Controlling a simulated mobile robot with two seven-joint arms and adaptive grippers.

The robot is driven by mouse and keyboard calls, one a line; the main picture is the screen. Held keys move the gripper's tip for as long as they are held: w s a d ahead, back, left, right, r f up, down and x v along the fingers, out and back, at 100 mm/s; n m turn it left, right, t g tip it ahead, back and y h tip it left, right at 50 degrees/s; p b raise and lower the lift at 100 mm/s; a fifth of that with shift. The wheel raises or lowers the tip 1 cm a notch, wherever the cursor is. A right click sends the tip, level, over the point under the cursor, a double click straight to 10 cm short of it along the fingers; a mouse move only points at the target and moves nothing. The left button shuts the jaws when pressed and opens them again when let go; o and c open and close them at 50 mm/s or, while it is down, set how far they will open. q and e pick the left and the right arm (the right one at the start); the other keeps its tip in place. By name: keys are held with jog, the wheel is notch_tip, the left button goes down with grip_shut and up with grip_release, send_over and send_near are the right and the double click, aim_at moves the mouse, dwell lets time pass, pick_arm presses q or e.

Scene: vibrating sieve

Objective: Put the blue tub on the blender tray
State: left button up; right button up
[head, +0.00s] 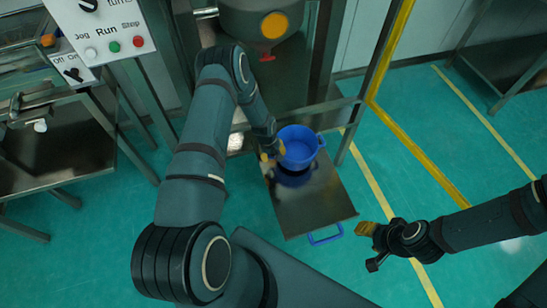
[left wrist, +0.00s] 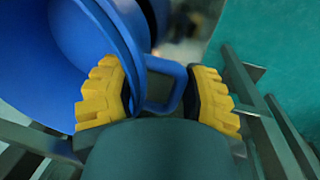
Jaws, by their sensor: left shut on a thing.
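The blue tub (head: 299,150) is a round, open, empty-looking bowl with side handles. It shows over the back part of a flat, shiny metal tray (head: 318,205); I cannot tell whether it touches it. My left gripper (head: 272,152) is at the tub's left side. In the left wrist view, the yellow fingers of this gripper (left wrist: 160,98) stand on both sides of the tub's handle, shut on it, with the tub wall (left wrist: 50,50) at the left. My right gripper (head: 374,238) is in the air right of the tray, its finger gap unclear.
A grey hopper (head: 262,25) with a red outlet hangs behind the tub. A control panel (head: 102,30) stands at the upper left, above a metal bench (head: 60,150). A blue handle (head: 325,236) sticks out at the tray's front edge.

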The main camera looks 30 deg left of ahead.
pick_arm(q)
notch_tip(320, 180, down, 2)
jog(key=shift+f, duration=0.1)
jog(key=shift+f+b, duration=0.15)
jog(key=shift+b, duration=0.15)
jog(key=o, duration=1.3)
